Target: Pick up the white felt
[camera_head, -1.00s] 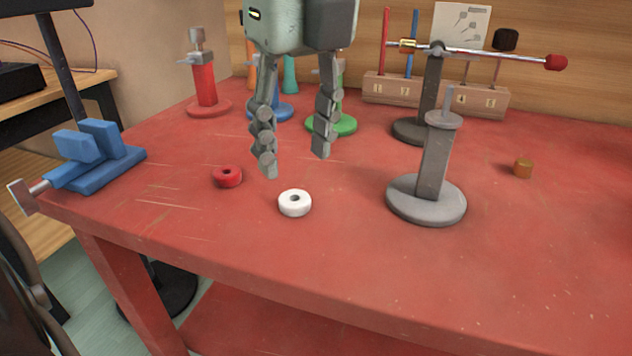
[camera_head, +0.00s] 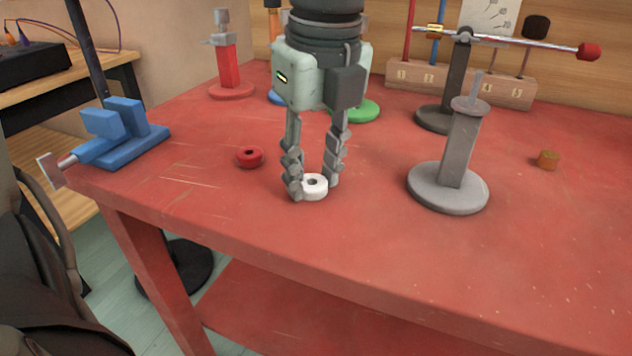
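The fingers are drawn in and appear to touch the felt on both sides. The left fingertip hides the felt's left edge. The felt still appears to be at table height. My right gripper is not in view.
A red felt ring (camera_head: 250,157) lies to the left of the gripper. A grey stand (camera_head: 459,150) with a round base is to the right, and a small brown cylinder (camera_head: 547,160) further right. A blue clamp (camera_head: 122,133) is on the left edge. The front table surface is clear.

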